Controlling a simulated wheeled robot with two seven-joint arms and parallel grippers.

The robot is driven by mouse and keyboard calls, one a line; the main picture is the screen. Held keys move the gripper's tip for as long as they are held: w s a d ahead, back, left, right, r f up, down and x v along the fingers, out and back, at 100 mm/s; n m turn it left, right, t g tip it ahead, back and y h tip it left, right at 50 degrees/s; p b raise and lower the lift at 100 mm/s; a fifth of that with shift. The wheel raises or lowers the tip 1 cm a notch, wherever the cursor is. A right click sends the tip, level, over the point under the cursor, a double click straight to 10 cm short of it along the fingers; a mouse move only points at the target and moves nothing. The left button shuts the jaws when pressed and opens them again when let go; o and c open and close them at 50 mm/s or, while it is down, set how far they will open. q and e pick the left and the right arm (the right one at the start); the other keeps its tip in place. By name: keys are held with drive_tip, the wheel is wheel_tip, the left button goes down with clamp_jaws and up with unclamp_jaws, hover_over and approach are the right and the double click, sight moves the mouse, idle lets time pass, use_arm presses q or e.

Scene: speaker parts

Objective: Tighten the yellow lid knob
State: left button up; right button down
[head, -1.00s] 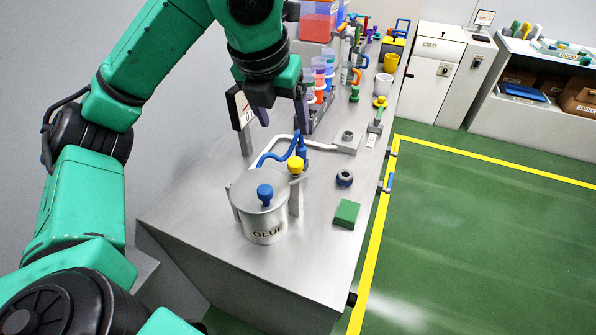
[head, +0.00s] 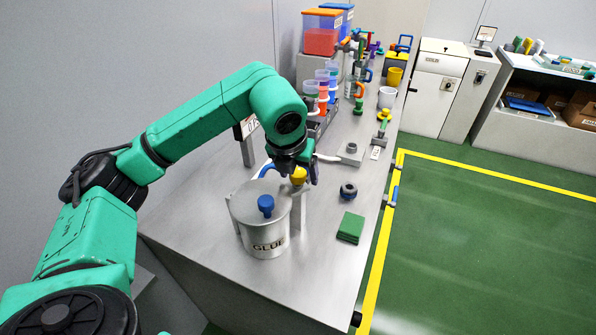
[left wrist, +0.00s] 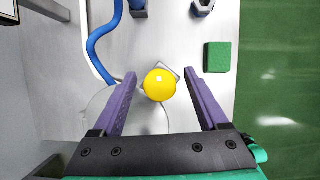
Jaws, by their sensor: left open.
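The yellow lid knob (head: 299,175) stands at the far right side of the metal glue pot (head: 262,225). In the left wrist view the yellow knob (left wrist: 159,85) lies between the two purple fingers of my left gripper (left wrist: 160,82), with a gap on each side. My left gripper (head: 297,172) is open and is over the knob in the head view, partly covering it. My right gripper is not in view.
A green block (head: 350,227) and a dark ring-shaped part (head: 348,190) lie on the bench to the right of the pot. A blue hose (left wrist: 98,45) runs close to the knob. Cups and bins stand further back. The front bench corner is clear.

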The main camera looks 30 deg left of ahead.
use_arm(q)
clamp_jaws()
